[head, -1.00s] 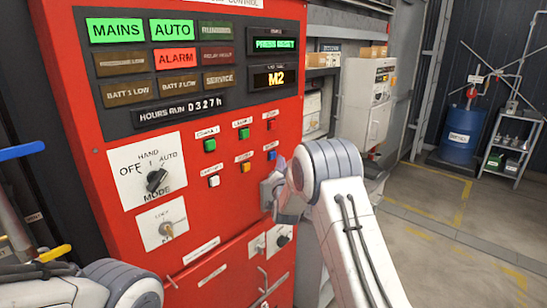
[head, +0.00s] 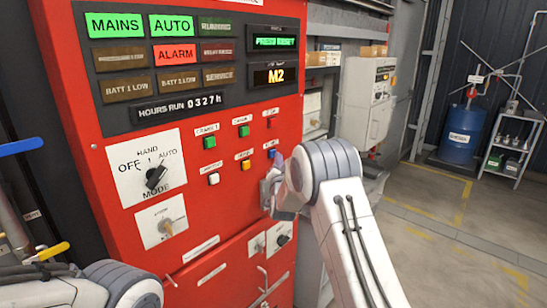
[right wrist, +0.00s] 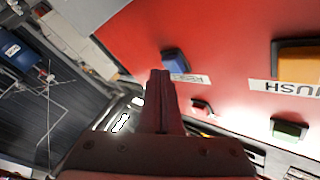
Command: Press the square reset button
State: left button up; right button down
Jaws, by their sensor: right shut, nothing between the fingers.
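The red pump control panel (head: 110,178) has two rows of square buttons. A blue button (head: 271,154) is at the right end of the lower row. In the right wrist view the blue button (right wrist: 175,61) has a white label, partly hidden by the fingers and too blurred to read surely. My right gripper (right wrist: 160,75) is shut and empty. Its tips overlap the edge of the blue button's label in that view; I cannot tell whether they touch the panel. In the head view my right wrist hides most of the gripper. My left gripper is not in view.
A yellow button (head: 245,165) and white button (head: 213,179) share the lower row; green and red buttons are above. A mode knob (head: 155,178) is at left. The ALARM lamp (head: 175,54) is lit. A blue drum (head: 460,135) stands far right beside open floor.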

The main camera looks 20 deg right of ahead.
jog(key=shift+w+a+b, duration=0.25)
jog(key=shift+w+b, duration=0.05)
jog(key=shift+w, duration=0.15)
dwell(0.8)
jog(key=shift+s, duration=0.1)
jog(key=shift+s+d+b, duration=0.45)
jog(key=shift+s+b, duration=0.1)
jog(key=shift+s, duration=0.15)
jog(key=shift+s, duration=0.1)
jog(key=s, duration=0.1)
jog(key=s+d+b, duration=0.2)
jog(key=s, duration=0.1)
jog(key=shift+s+d, duration=0.1)
jog(key=shift+d, duration=0.15)
